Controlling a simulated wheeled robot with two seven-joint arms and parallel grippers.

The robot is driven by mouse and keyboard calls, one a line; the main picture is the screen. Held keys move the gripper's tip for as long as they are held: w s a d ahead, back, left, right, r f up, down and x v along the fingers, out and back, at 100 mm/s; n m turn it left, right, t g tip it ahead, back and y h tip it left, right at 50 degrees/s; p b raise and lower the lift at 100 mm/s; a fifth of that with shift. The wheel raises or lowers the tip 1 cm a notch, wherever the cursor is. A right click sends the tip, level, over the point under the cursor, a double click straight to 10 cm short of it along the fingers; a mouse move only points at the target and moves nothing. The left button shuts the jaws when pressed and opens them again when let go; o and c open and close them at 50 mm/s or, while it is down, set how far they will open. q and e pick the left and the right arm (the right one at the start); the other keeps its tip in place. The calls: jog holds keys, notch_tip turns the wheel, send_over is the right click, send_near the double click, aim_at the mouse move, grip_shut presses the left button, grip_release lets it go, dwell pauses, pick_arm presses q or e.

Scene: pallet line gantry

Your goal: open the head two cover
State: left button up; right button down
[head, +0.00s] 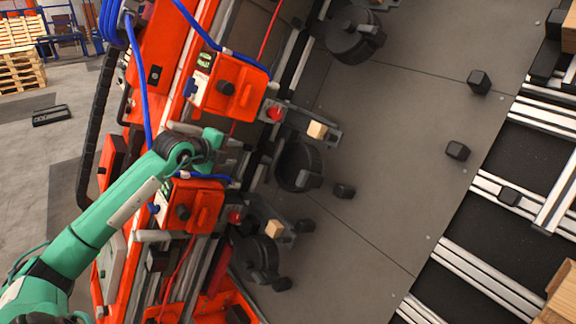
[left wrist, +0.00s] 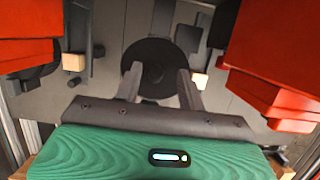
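Two orange-red head boxes sit on the gantry in the head view, an upper one (head: 232,88) and a lower one (head: 203,207). Each has a dark knob and a small green-lit display. I cannot read which is head two, and both covers look shut. My left gripper (left wrist: 160,70) is open and empty. In the head view its green hand (head: 212,140) is between the two boxes, with its fingers hidden. In the left wrist view, red housings stand at the left (left wrist: 28,25) and right (left wrist: 275,65) of the fingers, apart from them. My right gripper is not in view.
Black round wheels (head: 298,165) and pale wooden blocks (head: 317,130) sit on the gantry's right side. Blue hoses (head: 140,90) run beside the arm. Small black blocks (head: 457,150) lie on the grey floor. A railed conveyor (head: 490,275) is at the right.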

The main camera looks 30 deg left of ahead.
pick_arm(q)
jog(key=s+d+r+b, duration=0.2)
jog(key=s+d, duration=0.3)
jog(key=s, duration=0.2)
jog(key=shift+d+r+b, duration=0.15)
jog(key=shift+d+b, duration=0.2)
jog(key=shift+b, duration=0.05)
dwell(0.3)
dwell(0.3)
